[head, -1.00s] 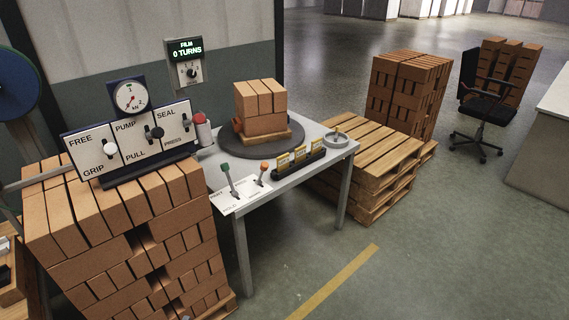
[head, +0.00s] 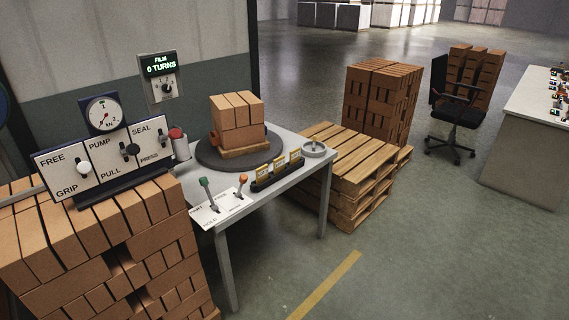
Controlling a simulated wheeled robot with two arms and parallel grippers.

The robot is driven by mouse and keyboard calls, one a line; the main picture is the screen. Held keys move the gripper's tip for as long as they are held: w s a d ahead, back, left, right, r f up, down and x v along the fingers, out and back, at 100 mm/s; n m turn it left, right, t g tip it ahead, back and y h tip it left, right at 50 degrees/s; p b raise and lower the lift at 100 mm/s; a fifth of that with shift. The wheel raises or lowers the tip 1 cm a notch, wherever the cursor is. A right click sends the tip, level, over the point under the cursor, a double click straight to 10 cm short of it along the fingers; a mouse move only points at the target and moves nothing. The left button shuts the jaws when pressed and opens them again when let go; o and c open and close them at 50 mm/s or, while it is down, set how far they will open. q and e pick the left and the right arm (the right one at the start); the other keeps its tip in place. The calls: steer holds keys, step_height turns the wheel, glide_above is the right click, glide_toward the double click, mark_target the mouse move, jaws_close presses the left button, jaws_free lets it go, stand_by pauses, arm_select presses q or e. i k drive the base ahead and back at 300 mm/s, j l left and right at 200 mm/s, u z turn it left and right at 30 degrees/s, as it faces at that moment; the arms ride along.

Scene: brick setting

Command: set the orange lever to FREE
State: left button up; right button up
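The orange lever (head: 243,179) is a short metal stick with an orange knob. It stands on a white label plate (head: 221,211) at the near left corner of the grey table. Its knob leans slightly toward the back; the small words beside it are too small to read surely. A green-knobbed lever (head: 205,187) stands just left of it on the same plate. Neither of my grippers is in view.
A panel (head: 60,179) marked FREE/GRIP, PUMP/PULL and SEAL/PRESS stands on a brick stack (head: 70,248) at left. A turntable (head: 208,158) carries bricks. A small black rack (head: 268,183) stands right of the levers. Pallets (head: 350,160) stand behind right; floor in front is clear.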

mark_target(243, 179)
steer(key=i+j+z, duration=0.1)
steer(key=i, duration=0.55)
steer(key=i+j+z, duration=0.15)
steer(key=i, duration=0.5)
